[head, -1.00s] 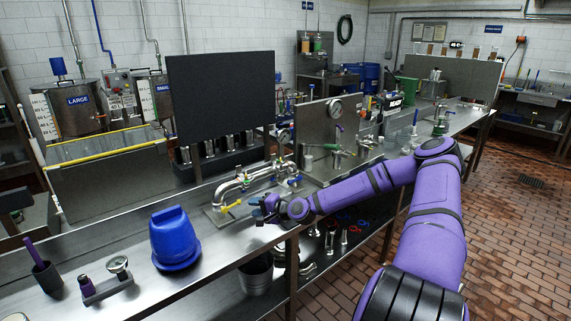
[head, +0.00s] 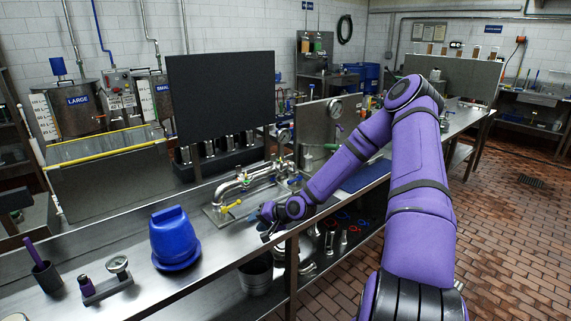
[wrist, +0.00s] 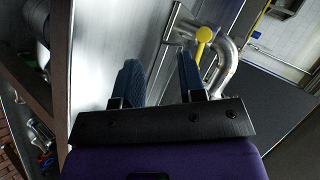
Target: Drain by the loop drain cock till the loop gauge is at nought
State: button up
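The steel pipe loop (head: 237,186) stands on a plate on the bench, left of my gripper. It carries a yellow handle (head: 232,205) at its near end, and green and blue handles further along. Which handle is the drain cock I cannot tell. A small round gauge (head: 284,135) stands at its far end; its reading is too small to make out. My gripper (head: 268,212) is near the bench's front edge, right of the yellow handle. In the wrist view my gripper (wrist: 160,75) is open and empty, with the yellow handle (wrist: 204,35) beyond the right finger, apparently apart from it.
A blue lidded container (head: 174,240) stands on the bench at left, with a small gauge on a block (head: 117,266) near it. A steel bucket (head: 256,275) sits on the shelf below. A larger gauge (head: 335,108) is on a panel behind my arm.

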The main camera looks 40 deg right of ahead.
jog(key=shift+s+d+r+n+g+h, duration=0.35)
jog(key=shift+s+r+n+g+h, duration=0.15)
jog(key=shift+s+r+n, duration=0.15)
jog(key=s+d+r+n+h, duration=0.1)
jog(key=s+d+r+h, duration=0.1)
jog(key=r, duration=0.8)
jog(key=s+d+r+h, duration=0.3)
jog(key=r+h, duration=0.1)
jog(key=r, duration=0.7)
jog(key=shift+s+d+r+n+t, duration=0.2)
jog(key=shift+s+r+n+t, duration=0.05)
jog(key=shift+s+n+t, duration=0.15)
